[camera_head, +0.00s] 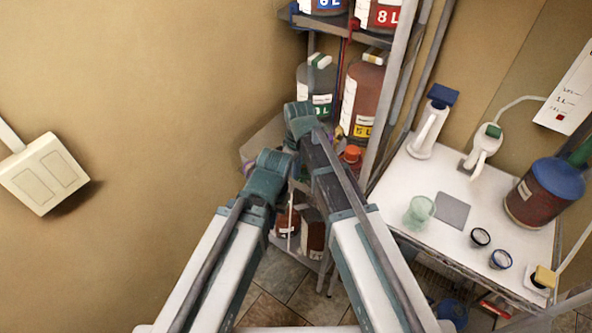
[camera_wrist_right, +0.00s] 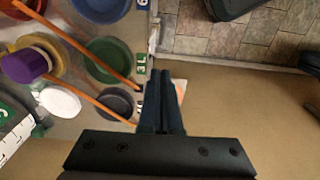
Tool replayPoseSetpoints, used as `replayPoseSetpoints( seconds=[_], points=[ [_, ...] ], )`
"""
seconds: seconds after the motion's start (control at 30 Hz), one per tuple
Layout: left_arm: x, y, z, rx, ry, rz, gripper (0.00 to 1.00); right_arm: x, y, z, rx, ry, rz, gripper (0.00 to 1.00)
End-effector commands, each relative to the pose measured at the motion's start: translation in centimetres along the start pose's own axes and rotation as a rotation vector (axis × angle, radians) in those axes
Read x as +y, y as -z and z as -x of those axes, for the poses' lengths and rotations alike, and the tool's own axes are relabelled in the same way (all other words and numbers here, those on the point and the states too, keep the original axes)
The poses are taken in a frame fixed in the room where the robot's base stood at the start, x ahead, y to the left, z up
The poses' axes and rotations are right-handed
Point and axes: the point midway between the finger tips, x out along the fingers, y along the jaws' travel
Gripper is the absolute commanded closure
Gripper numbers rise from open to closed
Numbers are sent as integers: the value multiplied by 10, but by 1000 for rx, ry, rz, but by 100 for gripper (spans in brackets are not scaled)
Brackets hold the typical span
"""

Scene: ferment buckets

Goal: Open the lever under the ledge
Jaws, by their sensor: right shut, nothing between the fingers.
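My right gripper (camera_wrist_right: 160,78) is shut in the right wrist view, with its two dark fingers together and nothing between them. Its tips lie beside the rack's edge, near a label reading 3 L. In the head view both my arms reach toward the rack, and their ends overlap it, so my left gripper's jaws cannot be made out. I cannot clearly pick out the lever or the ledge. A small red part (camera_head: 351,27) shows beneath the upper shelf (camera_head: 330,20) in the head view, but what it is stays unclear.
The rack holds several labelled bottles, one marked 5 L (camera_head: 362,95). A white table (camera_head: 400,185) to its right carries a green cup (camera_head: 419,211), a blue-lidded jar (camera_head: 545,192) and small items. A switch box (camera_head: 44,174) is on the left wall. Orange bars (camera_wrist_right: 85,48) cross the rack.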

Motion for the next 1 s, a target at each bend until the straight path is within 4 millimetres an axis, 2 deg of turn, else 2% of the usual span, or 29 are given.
replayPoseSetpoints(
  seconds=[0.17,0.33,0.5,0.77,1.0],
  points=[
    [0,0,1,0,0,0,100,0,-1,1,6,1,0,100],
    [3,2,-32,0,0,0,100,-6,-15,-27,178,14,4,100],
    [5,3,-52,0,0,1,100,-5,-18,-35,358,5,1,100],
    [5,3,-53,0,0,1,100,-2,-14,-32,407,0,0,100],
    [6,4,-66,0,0,1,100,-2,-10,-45,405,0,0,100]
  ],
)
